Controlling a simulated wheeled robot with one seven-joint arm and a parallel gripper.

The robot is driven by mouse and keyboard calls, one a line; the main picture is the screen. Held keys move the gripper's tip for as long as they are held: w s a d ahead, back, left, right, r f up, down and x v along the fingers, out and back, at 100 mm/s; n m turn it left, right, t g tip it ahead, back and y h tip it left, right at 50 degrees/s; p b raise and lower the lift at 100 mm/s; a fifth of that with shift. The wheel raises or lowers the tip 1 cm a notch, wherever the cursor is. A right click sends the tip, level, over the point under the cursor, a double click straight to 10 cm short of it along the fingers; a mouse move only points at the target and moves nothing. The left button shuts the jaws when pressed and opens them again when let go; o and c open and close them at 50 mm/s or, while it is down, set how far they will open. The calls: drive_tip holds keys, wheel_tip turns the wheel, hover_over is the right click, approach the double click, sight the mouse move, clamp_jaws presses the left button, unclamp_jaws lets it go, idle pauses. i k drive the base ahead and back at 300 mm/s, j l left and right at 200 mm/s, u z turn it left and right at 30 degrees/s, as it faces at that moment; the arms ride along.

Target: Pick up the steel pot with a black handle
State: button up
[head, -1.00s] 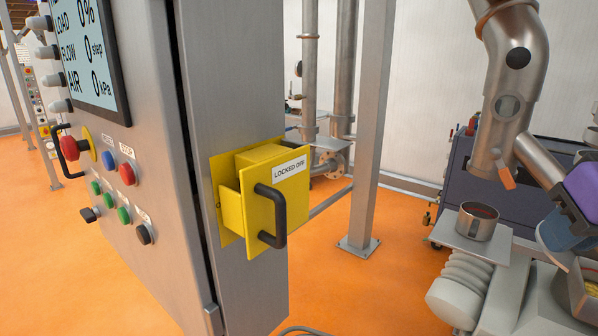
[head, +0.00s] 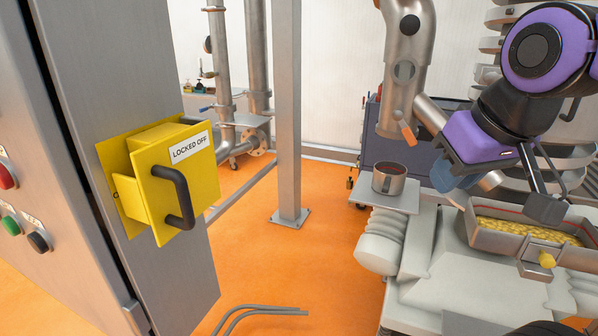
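The steel pot (head: 389,179) is a small, shiny, upright cylinder with a dark reddish inside. It stands on a light grey square plate (head: 398,200) right of centre in the head view. A small dark patch shows on its near side; I cannot tell whether this is the black handle. My gripper (head: 505,195), below the purple and black wrist, is to the right of the pot and apart from it. Its fingers are spread, with nothing seen between them. It is in front of or above a metal trough (head: 487,239) holding yellow pellets.
A grey cabinet (head: 110,60) with a yellow "LOCKED OFF" box (head: 178,185) stands at left. A steel post (head: 287,110) stands mid-picture.

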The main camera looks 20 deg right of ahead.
sight(389, 177)
drive_tip(key=i+l+u, duration=0.15)
drive_tip(key=u, duration=0.25)
drive_tip(key=i+l+u, duration=0.1)
drive_tip(key=l+u, duration=0.15)
drive_tip(key=u, duration=0.15)
